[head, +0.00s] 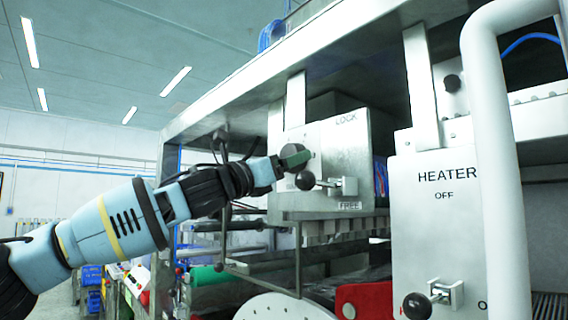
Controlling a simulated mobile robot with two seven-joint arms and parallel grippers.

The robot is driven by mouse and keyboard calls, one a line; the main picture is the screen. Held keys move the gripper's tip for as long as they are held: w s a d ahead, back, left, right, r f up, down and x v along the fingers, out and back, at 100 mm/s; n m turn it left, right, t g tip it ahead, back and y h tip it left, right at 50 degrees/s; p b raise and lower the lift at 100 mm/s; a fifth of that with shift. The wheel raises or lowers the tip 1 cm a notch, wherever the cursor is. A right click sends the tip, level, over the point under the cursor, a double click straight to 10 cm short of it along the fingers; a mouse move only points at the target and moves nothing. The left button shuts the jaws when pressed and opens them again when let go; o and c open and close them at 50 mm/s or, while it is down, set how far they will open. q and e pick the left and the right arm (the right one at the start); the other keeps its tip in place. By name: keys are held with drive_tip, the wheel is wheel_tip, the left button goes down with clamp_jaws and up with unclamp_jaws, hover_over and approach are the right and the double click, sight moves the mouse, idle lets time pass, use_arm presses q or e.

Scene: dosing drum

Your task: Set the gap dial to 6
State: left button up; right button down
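My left arm comes in from the left, and its gripper (283,163) is up at the grey metal panel (340,140) marked LOCK and FREE. A dark round knob (293,152) with a greenish edge is right at the fingertips. I cannot tell whether the fingers touch it or whether they are open or shut. No number or pointer is readable there, so I cannot tell whether it is the gap dial or what it is set to. My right gripper is not in view.
A lever with a black ball (306,180) sticks out just below the gripper. A HEATER panel (436,205) with a similar lever (417,306) stands at right, behind a thick white pipe (503,160). A white disc (285,308) and a red part (364,300) lie below.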

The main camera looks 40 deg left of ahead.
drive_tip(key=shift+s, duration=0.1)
use_arm(q)
drive_tip(key=c, duration=1)
drive_tip(key=shift+o, duration=0.2)
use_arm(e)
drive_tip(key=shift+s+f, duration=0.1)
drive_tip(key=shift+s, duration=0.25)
